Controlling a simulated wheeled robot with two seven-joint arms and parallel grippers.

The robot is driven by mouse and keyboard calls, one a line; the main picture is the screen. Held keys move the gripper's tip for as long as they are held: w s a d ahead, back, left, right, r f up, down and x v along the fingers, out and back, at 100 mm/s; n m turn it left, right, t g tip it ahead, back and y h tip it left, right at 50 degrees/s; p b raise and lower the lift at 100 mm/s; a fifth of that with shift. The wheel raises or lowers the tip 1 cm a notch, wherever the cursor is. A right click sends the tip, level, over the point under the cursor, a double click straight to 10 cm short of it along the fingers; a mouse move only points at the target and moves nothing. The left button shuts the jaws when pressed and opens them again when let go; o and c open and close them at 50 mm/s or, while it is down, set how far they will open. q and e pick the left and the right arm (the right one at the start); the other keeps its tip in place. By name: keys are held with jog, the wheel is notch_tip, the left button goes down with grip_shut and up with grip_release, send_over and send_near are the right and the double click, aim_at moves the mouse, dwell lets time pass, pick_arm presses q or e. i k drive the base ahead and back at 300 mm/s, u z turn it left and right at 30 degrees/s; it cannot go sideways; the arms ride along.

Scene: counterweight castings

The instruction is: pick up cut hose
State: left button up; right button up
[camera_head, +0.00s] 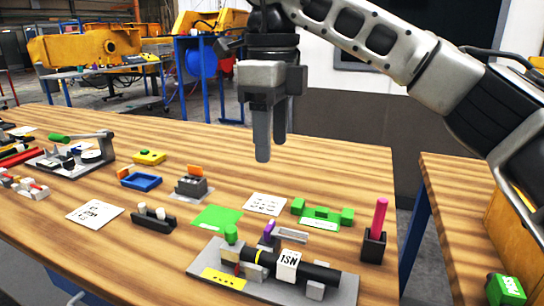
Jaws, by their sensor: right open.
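The cut hose (319,274) looks to be the short black tube lying across a grey plate (348,291) at the front of the wooden table. It has a yellow band and a white tag (288,265) reading 1SN. Grey blocks on the plate sit against it. My right gripper (271,148) hangs in the air above the table, fingers pointing down, behind and well above the hose. It is open and empty, seen nearly side-on. My left gripper is not in view.
A green knob (231,234) and a purple piece (268,231) stand close behind the hose. A black holder (374,246) with a pink stick is to its right, and a green block (322,213) behind. More fixtures and cards lie to the left.

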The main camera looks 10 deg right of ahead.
aim_at(288, 266)
jog(key=k, duration=1)
